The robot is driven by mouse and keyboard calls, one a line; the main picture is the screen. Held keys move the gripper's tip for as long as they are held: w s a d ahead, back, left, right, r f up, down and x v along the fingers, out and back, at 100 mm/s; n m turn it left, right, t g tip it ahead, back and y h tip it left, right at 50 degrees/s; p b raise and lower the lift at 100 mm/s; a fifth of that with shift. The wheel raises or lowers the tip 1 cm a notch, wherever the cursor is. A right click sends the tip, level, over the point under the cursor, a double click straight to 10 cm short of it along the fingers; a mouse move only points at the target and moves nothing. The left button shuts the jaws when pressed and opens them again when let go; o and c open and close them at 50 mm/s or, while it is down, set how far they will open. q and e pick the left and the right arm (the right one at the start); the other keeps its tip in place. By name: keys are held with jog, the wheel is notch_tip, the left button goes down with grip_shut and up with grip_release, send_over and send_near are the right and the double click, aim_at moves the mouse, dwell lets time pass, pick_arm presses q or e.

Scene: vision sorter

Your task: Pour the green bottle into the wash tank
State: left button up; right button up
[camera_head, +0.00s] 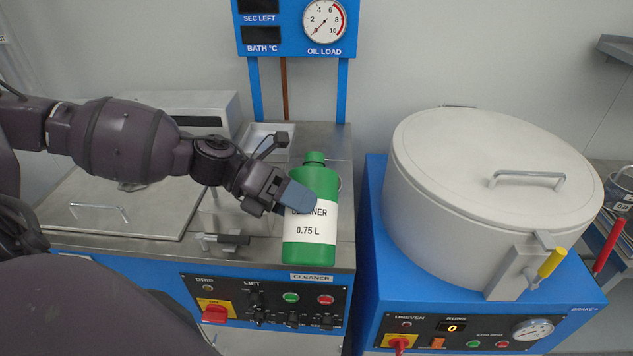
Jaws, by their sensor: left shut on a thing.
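The green bottle (312,258) stands upright at the right end of the steel-topped machine, with a white label reading 0.75 L and a green cap (315,157). My left gripper (300,196) comes in from the left and is shut on the bottle's upper body, covering part of the label. The bottle's base is near the front edge, above a CLEANER plate; whether it touches the top I cannot tell. The wash tank appears to be the steel-topped machine on the left, with a flat closed lid (110,205). My right gripper is not in view.
A blue machine with a large round white lidded drum (480,190) and a yellow-handled latch (552,262) stands at the right. A small open steel tray (265,138) lies behind the bottle. A blue gauge panel (297,28) rises at the back.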

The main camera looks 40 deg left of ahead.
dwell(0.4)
pick_arm(q)
jog(key=shift+s+d+n+b, duration=0.1)
jog(key=shift+n+b, duration=0.2)
jog(key=shift+s+g+h, duration=0.1)
jog(key=shift+g+h, duration=0.2)
jog(key=shift+r, duration=0.1)
jog(key=shift+r+n, duration=0.15)
jog(key=shift+n, duration=0.15)
jog(key=shift+s+d+r+n+g+b, duration=0.1)
jog(key=shift+r+n+g+b, duration=0.2)
jog(key=shift+r+n+b, duration=0.15)
dwell(0.8)
jog(key=shift+w+a+r+n+h, duration=0.25)
jog(key=shift+w+r+n+h, duration=0.1)
jog(key=shift+w+r+h, duration=0.15)
dwell(1.4)
jog(key=shift+s, duration=0.15)
jog(key=shift+r, duration=0.1)
